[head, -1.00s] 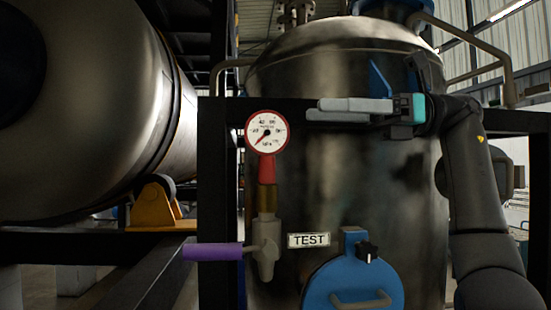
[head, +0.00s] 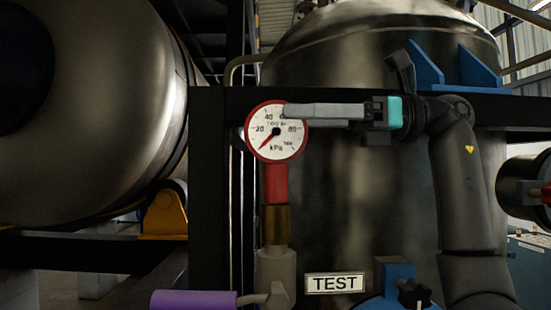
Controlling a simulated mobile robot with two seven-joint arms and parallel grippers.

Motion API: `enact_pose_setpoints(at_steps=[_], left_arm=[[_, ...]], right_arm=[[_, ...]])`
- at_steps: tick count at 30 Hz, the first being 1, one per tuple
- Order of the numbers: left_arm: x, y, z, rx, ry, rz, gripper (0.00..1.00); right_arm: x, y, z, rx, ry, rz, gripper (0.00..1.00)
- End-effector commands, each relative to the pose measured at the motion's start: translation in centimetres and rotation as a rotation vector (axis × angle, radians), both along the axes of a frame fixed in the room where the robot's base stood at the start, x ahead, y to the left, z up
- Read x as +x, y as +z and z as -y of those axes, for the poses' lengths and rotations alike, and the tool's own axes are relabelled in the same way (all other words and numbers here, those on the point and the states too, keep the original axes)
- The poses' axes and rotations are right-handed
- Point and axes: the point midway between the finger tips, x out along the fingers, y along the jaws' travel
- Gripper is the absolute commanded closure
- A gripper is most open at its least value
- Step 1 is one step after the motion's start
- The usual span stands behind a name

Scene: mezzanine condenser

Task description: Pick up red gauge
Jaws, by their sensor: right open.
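The red gauge (head: 267,146) has a round white dial with a red rim and a red stem. It stands upright on a brass fitting (head: 276,225) above a grey valve body (head: 276,272), left of the middle in the head view. My right gripper (head: 292,111) comes in from the right, its grey fingers pointing left. The fingertips overlap the upper right of the dial in the picture; I cannot tell whether they touch it. Nothing shows held in the gripper. My left gripper is out of view.
A purple valve handle (head: 193,299) sticks out left below the gauge. A dark frame post (head: 207,190) and crossbar stand beside and behind it. A large metal tank (head: 350,200) with a TEST label (head: 337,283) fills the middle. A horizontal metal vessel (head: 110,110) lies left.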

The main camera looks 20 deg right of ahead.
Motion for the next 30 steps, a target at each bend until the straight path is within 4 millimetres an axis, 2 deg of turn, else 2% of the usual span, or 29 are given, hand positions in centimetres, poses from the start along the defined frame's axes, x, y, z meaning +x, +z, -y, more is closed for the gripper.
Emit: enact_pose_setpoints(at_steps=[3,8,18,28,30], left_arm=[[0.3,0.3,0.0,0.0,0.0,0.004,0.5],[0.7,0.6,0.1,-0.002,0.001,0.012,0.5],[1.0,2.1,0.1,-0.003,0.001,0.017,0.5],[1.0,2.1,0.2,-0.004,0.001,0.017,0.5],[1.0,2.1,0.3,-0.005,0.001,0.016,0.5]], right_arm=[[0.4,0.1,-1.3,0.001,0.0,-0.001,0.35],[0.6,0.0,-2.1,0.002,0.001,-0.002,0.35],[1.7,-0.1,-6.1,0.001,0.001,-0.001,0.35],[1.9,-0.2,-6.6,0.001,-0.002,-0.001,0.35],[1.9,-0.2,-6.6,0.001,-0.002,-0.001,0.43]])
